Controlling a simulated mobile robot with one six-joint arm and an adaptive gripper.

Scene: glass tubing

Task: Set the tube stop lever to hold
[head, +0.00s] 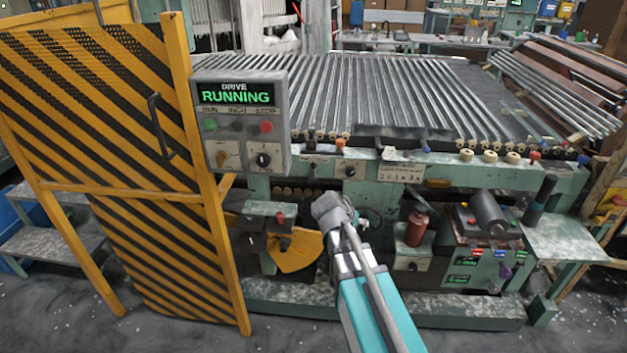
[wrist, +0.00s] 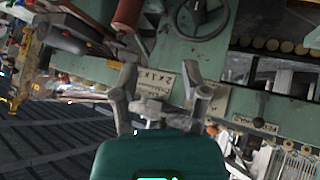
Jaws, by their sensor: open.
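My gripper (head: 331,204) is in front of the machine's middle, below its front rail. In the wrist view, which looks upside down, my gripper (wrist: 160,80) has its two fingers apart with nothing held between them. A small dark lever (wrist: 262,104) stands beside a pale lettered plate (wrist: 255,125), to the right of the fingers and apart from them. It seems to be the dark-tipped lever (head: 311,168) on the front rail in the head view. I cannot read the plate, so I cannot tell for certain that this is the tube stop lever, or its setting.
A control box (head: 242,120) reads DRIVE RUNNING. A yellow-black striped guard (head: 130,190) stands at the left. A handwheel (wrist: 205,15) and a red cylinder (head: 416,229) are near my gripper. Glass tubes (head: 330,85) lie across the machine's top.

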